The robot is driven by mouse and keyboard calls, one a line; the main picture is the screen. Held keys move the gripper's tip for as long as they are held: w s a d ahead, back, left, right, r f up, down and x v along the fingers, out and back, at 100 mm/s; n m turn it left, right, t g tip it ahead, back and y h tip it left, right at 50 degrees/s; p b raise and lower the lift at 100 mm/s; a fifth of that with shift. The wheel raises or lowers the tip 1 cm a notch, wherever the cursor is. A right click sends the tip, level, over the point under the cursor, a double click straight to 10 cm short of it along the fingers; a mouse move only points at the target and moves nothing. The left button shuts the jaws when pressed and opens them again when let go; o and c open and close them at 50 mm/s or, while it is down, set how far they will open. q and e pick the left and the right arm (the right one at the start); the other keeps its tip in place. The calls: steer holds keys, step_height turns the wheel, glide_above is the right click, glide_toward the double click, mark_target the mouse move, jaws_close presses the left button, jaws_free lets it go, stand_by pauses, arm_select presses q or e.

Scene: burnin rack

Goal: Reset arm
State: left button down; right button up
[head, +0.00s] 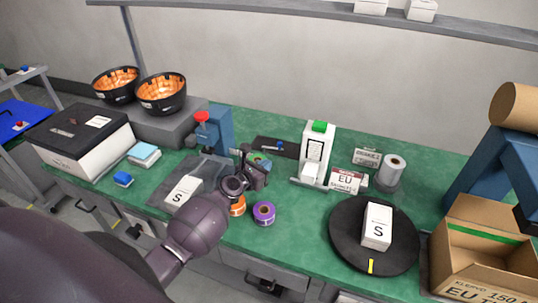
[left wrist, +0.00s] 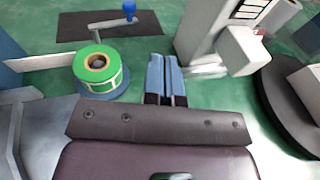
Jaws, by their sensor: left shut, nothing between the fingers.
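My left arm comes in from the lower left in the head view. Its gripper (head: 260,166) is over the middle of the green bench, beside a green-topped tape roll. In the left wrist view the gripper's two blue fingers (left wrist: 165,78) are together, with nothing between them. The green roll (left wrist: 97,66) lies just left of the fingers there, and a white dispenser (left wrist: 222,40) stands to the right. My right gripper does not show in either view.
A purple roll (head: 264,213) and an orange roll (head: 238,205) lie near the front edge. A black turntable (head: 345,245) bears a white S box (head: 377,226). An open cardboard box (head: 480,250) is at right. Two black-and-orange bowls (head: 161,93) stand back left.

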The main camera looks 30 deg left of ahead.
arm_select(q)
steer(key=s+d+m, duration=0.2)
steer(key=s+m, duration=0.4)
steer(key=m, duration=0.6)
steer(key=s+d+f+m+g+y, duration=0.1)
steer(key=s+d+m, duration=0.1)
steer(key=s+m, duration=0.5)
steer(key=s+d+m+g+y, duration=0.1)
steer(key=s+d+m, duration=0.2)
steer(key=s+m, duration=0.4)
steer(key=shift+s+f+m, duration=0.1)
steer(key=shift+f+m, duration=0.05)
steer(key=shift+m, duration=1.5)
steer(key=shift+s+f+m, duration=0.1)
steer(key=shift+m, duration=1.5)
steer(key=shift+s+f+m, duration=0.1)
steer(key=shift+f+m, duration=0.05)
steer(key=shift+m, duration=1.5)
steer(key=s+f+g, duration=0.2)
steer(key=s+f, duration=0.2)
steer(key=s, duration=0.5)
steer(key=shift+s+d+f, duration=0.15)
steer(key=shift+s+f, duration=0.2)
